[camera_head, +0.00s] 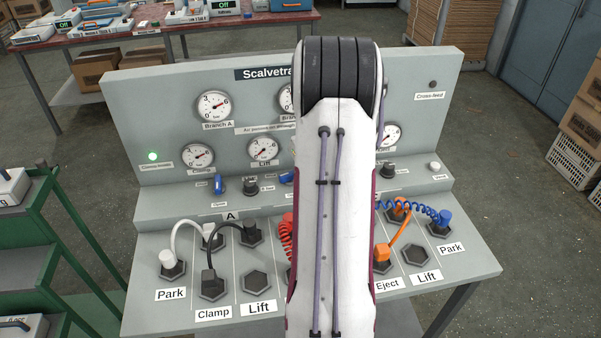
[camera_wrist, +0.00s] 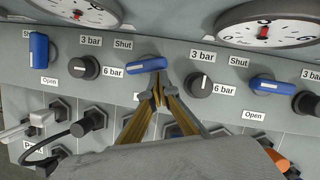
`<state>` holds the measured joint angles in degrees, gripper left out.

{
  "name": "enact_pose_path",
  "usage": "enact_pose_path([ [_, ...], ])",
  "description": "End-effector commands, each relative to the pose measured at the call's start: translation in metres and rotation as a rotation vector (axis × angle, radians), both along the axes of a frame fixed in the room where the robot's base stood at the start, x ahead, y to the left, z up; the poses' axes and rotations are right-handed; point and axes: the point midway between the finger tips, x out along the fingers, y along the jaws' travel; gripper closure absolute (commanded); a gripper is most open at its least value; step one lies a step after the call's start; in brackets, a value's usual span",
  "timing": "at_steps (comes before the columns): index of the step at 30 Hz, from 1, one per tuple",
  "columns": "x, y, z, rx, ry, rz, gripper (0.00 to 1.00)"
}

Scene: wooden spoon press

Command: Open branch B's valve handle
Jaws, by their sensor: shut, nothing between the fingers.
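The middle blue valve handle (camera_wrist: 145,65), which appears to be branch B's, lies nearly level, its right end slightly raised. A "Shut" label is above its left and another label below it is mostly covered by my gripper. My gripper (camera_wrist: 158,92) is shut and empty, its tips at the handle's right end; I cannot tell whether they touch. In the head view this handle (camera_head: 287,177) shows only in part beside my arm, and my gripper is hidden behind the arm.
Another blue handle (camera_wrist: 39,50) stands upright at left, and one lies level at right (camera_wrist: 272,85). Black knobs (camera_wrist: 84,67) and (camera_wrist: 199,84) flank the middle handle. Gauges (camera_wrist: 265,30) sit above. Hoses and plugs (camera_wrist: 85,122) crowd the sloped panel below.

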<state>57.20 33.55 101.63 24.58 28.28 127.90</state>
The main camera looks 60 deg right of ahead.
Motion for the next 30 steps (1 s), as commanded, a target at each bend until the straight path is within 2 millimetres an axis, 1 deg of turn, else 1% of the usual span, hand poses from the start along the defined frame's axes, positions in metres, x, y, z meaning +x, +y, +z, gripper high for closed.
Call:
enact_pose_path([
  [30,0.0005,-0.0046,0.0001,0.000,0.000,0.111,1.00],
])
